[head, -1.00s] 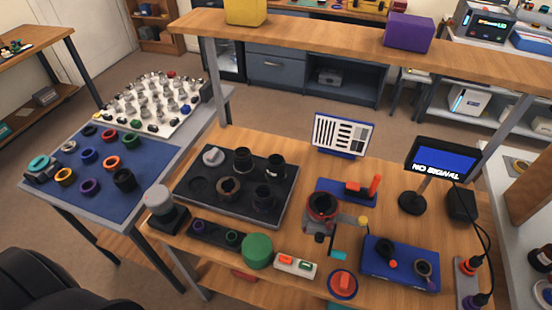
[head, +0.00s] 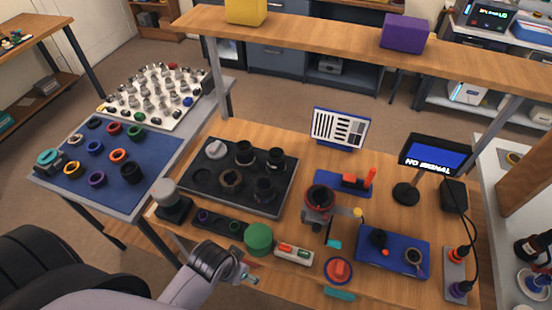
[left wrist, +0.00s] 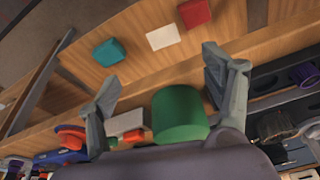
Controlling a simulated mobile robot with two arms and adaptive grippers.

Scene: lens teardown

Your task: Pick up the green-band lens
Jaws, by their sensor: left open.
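A green ring (head: 136,132) also lies on the blue mat; I cannot tell for certain which is the green-band lens. My left gripper (head: 246,277) is low at the bench's front edge, partly hidden by my arm. In the left wrist view its fingers (left wrist: 160,68) are spread wide and empty, with the green cylinder (left wrist: 180,114) showing between them. My right gripper is not in view.
The green cylinder (head: 258,238) stands right of the holder, next to a white box with coloured buttons (head: 294,254). A grey-topped knob unit (head: 171,202) stands to the left. A large black tray (head: 205,193) of lenses lies behind. An overhead shelf (head: 330,37) crosses the back.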

